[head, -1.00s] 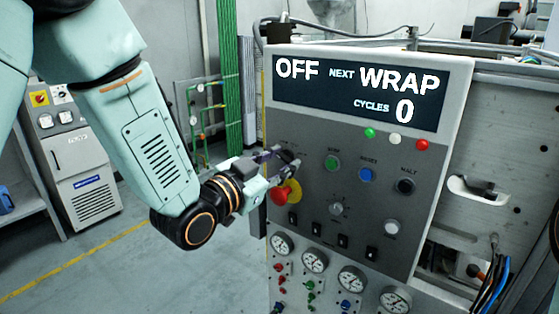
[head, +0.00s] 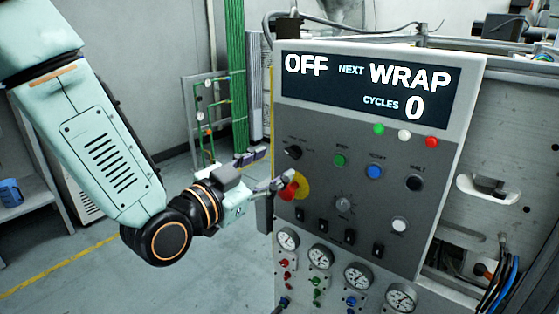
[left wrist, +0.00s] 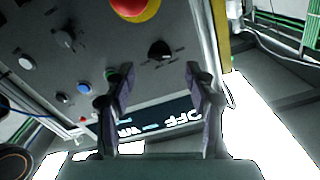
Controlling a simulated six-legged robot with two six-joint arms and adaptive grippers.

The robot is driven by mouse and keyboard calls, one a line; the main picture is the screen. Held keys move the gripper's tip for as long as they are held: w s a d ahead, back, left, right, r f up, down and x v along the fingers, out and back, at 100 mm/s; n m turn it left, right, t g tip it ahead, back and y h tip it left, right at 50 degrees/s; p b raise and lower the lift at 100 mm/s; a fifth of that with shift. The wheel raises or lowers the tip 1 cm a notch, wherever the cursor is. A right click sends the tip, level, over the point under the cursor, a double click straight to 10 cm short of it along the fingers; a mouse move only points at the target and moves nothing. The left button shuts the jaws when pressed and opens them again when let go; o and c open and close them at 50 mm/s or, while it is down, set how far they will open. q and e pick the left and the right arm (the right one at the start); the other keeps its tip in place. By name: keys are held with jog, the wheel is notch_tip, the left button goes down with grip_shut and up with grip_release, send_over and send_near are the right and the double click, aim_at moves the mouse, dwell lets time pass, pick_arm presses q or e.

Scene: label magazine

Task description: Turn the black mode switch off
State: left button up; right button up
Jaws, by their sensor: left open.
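The black mode switch (head: 292,152) is a round knob at the upper left of the grey control panel (head: 320,190). In the left wrist view the switch (left wrist: 160,50) lies ahead of the fingers, with white marks beside it. My left gripper (head: 270,168) is open and empty, left of the switch and apart from it. Its two fingers (left wrist: 160,85) stand wide apart in the wrist view. The display (head: 365,88) above the panel reads OFF, NEXT WRAP, CYCLES 0. My right gripper is not in view.
A red emergency button on a yellow base (head: 297,187) sits just below the switch, close to my left fingers. Green (head: 339,160), blue (head: 375,172) and black (head: 414,183) buttons lie to the right. Gauges (head: 320,256) run below. Left of the panel is open floor.

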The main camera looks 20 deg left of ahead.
pick_arm(q)
jog(key=shift+v, duration=0.9)
jog(key=s+a+f+n+g+y+b, duration=0.1)
jog(key=s+f+n+g+y+b, duration=0.25)
jog(key=f, duration=1.25)
jog(key=s+a+f+n+g+y+b, duration=0.1)
jog(key=s+a+f+n+g+b, duration=0.3)
jog(key=f, duration=1.1)
jog(key=s+d+f+n+g+y+b, duration=0.1)
jog(key=s+f+g+b, duration=0.8)
jog(key=s+f, duration=1.5)
jog(key=shift+d+f+y, duration=0.15)
jog(key=shift+f+y, duration=0.2)
jog(key=shift+f, duration=0.4)
jog(key=shift+g, duration=0.25)
